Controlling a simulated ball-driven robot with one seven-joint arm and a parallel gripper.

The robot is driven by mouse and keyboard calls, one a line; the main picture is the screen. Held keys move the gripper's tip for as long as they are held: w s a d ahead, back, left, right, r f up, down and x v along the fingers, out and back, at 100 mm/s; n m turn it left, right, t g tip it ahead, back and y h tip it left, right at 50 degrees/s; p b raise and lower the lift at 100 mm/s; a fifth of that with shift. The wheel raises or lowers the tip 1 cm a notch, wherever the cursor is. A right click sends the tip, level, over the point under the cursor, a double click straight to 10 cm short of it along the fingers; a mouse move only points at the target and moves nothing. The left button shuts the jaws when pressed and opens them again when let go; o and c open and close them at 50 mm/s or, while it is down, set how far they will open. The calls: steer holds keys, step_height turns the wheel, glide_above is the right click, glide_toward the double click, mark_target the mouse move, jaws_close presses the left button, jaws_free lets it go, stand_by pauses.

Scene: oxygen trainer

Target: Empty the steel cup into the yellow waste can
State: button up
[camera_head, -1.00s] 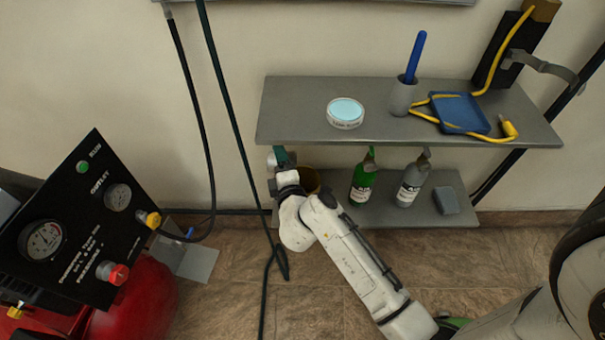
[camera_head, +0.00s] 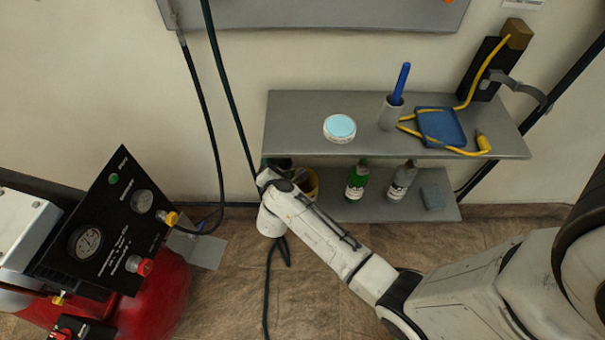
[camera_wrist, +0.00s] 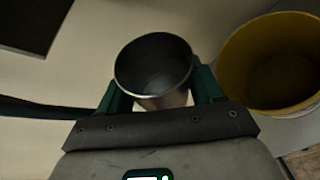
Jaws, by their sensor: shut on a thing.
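The steel cup (camera_wrist: 152,68) is held between the green fingers of my gripper (camera_wrist: 160,88) in the wrist view. Its open mouth faces the camera; the inside looks grey and dim, and I cannot tell what is in it. The yellow waste can (camera_wrist: 272,62) is open, just right of the cup and apart from it in that view. In the head view the can (camera_head: 311,184) shows partly behind my wrist, at the left end of the lower shelf. The cup is hidden there by my arm.
On the lower shelf (camera_head: 340,211) stand a green bottle (camera_head: 356,184), a grey bottle (camera_head: 401,182) and a grey block (camera_head: 432,197). The upper shelf (camera_head: 290,125) hangs close above. A dark hose (camera_head: 227,110) runs down left of my gripper. The red machine (camera_head: 160,290) is at lower left.

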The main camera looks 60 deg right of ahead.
steer(key=w+a+f+n+g+h+b, duration=0.1)
steer(key=w+a+f+n+g+b, duration=0.1)
steer(key=w+f+n+g+b, duration=0.2)
steer(key=shift+w+a+f+n+b, duration=0.25)
steer(key=shift+f+n+b, duration=0.55)
steer(key=shift+f+b, duration=1.15)
steer(key=shift+f+p, duration=0.2)
steer(key=shift+p, duration=0.1)
